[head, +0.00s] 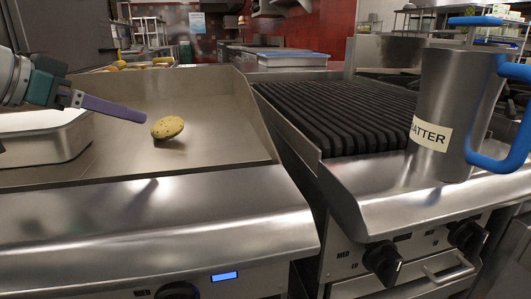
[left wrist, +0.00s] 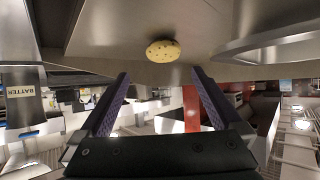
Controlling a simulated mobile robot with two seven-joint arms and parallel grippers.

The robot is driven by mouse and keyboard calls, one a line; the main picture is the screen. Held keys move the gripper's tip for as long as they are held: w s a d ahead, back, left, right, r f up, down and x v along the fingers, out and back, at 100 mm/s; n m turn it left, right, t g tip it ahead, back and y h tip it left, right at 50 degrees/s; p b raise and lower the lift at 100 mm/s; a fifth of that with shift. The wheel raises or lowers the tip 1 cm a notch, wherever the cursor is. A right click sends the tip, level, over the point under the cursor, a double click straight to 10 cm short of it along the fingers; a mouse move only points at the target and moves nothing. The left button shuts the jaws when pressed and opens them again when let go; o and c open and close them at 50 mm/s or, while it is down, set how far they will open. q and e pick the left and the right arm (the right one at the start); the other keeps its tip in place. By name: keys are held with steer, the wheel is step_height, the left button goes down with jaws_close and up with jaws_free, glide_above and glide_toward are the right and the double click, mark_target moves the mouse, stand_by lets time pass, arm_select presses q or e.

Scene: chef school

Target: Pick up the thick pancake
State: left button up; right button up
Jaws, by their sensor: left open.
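The thick pancake (head: 167,127) is a round, yellowish, speckled piece over the flat steel griddle (head: 225,140). It looks tilted, with a dark shadow or reflection just below it; I cannot tell how fully it rests on the surface. My left gripper (head: 143,116) reaches in from the left, its purple fingers just left of the pancake. In the left wrist view the two fingers are spread apart and empty, and the pancake (left wrist: 162,50) lies beyond the fingertips, about midway between them. My right gripper is not in view.
A steel tray (head: 42,138) stands on the griddle at the left. A ribbed dark grill (head: 340,115) lies to the right, behind a raised metal wall. A steel batter pitcher (head: 447,110) with a blue handle stands at the far right. The griddle right of the pancake is clear.

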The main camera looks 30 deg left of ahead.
mark_target(163, 124)
arm_select(q)
steer(key=shift+w+a+f, duration=0.15)
steer(key=shift+w, duration=0.3)
steer(key=shift+b+x, duration=0.85)
steer(key=shift+x, duration=1.2)
steer(key=shift+w+f+b, duration=0.3)
steer(key=shift+w+f, duration=0.05)
steer(key=shift+w, duration=0.15)
steer(key=shift+b+x, duration=0.6)
steer(key=shift+x, duration=1.4)
steer(key=shift+a, duration=0.1)
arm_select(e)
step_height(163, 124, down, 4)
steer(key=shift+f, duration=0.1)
arm_select(q)
steer(key=c, duration=1.3)
steer(key=shift+o, duration=0.2)
